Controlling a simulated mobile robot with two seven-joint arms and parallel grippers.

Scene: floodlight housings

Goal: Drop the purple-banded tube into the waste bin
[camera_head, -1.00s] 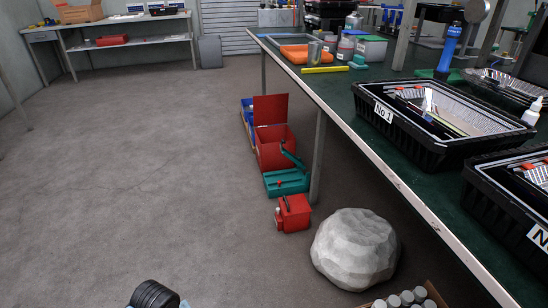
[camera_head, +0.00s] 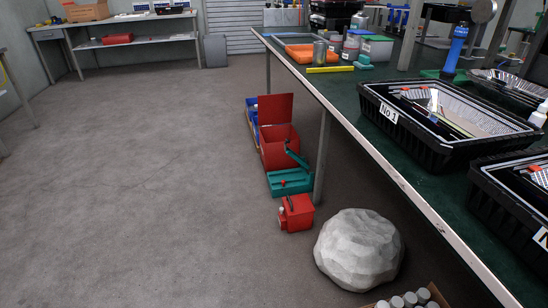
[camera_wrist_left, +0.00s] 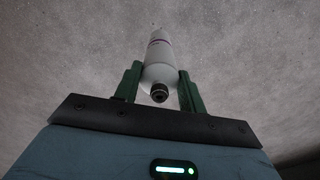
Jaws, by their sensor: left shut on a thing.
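In the left wrist view my left gripper (camera_wrist_left: 160,72) is shut on a white tube (camera_wrist_left: 161,52) with a dark reddish-purple band. The green fingers clasp it from both sides, and its dark nozzle end points toward the camera. Only floor shows behind it. In the head view neither gripper is visible. A grey upright box (camera_head: 214,51), which may be the waste bin, stands on the floor at the back, right of the far desk. Its opening cannot be made out.
A long green-topped workbench (camera_head: 345,110) with black trays (camera_head: 440,150) runs along the right. The floor on the left is wide and clear.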

